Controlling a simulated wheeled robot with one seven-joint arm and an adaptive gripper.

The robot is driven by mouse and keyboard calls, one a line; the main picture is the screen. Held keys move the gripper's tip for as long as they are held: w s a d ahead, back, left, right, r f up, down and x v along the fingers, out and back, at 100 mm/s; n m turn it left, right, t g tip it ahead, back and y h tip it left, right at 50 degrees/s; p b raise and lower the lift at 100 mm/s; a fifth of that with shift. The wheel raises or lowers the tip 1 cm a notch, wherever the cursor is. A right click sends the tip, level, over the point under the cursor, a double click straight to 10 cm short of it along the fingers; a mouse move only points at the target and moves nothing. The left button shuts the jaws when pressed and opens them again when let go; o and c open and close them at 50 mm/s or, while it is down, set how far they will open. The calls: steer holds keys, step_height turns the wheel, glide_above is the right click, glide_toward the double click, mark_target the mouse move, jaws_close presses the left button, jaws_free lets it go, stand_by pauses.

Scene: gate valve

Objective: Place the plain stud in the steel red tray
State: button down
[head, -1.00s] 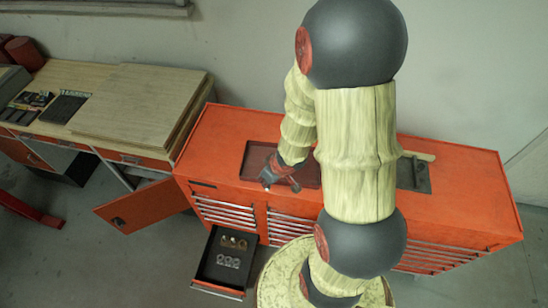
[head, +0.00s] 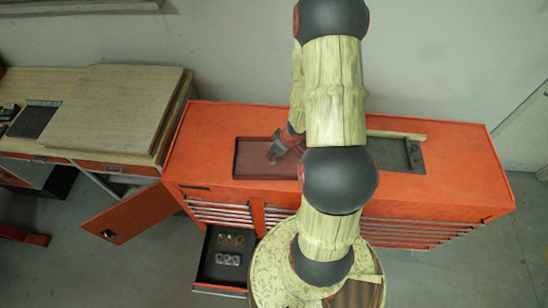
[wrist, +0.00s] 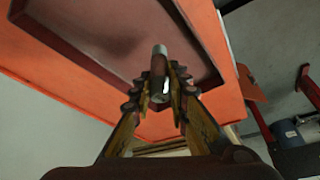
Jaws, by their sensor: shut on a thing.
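The steel red tray (head: 250,168) is a shallow dark-red rectangle on top of the orange cabinet. In the wrist view its rim and floor (wrist: 95,30) show behind the fingers. My gripper (head: 274,154) is over the tray in the head view. In the wrist view my gripper (wrist: 160,92) is shut on the plain stud (wrist: 159,55), a small cylinder with a bright grey end and a darker body between the fingertips. The stud is too small to make out in the head view. The gap between stud and tray floor cannot be told.
The orange cabinet top (head: 210,130) is clear left of the tray. A grey tray (head: 412,158) lies at the right, with a wooden strip along its back. An open drawer (head: 207,270) below holds several small metal parts. An orange door (head: 130,213) stands open at the left.

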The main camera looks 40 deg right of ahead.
steer(key=shift+w+d+f+b, duration=0.15)
steer(key=shift+d+f, duration=0.1)
steer(key=shift+f, duration=0.55)
steer(key=shift+w+d+f+b, duration=0.1)
steer(key=shift+d+f+b, duration=0.15)
steer(key=shift+f, duration=0.55)
steer(key=shift+w+d+f+b, duration=0.1)
steer(key=shift+d+f, duration=0.15)
steer(key=shift+f, duration=0.55)
steer(key=shift+f, duration=0.2)
steer(key=c, duration=1.8)
jaws_free()
steer(key=shift+o, duration=0.4)
steer(key=shift+r, duration=0.1)
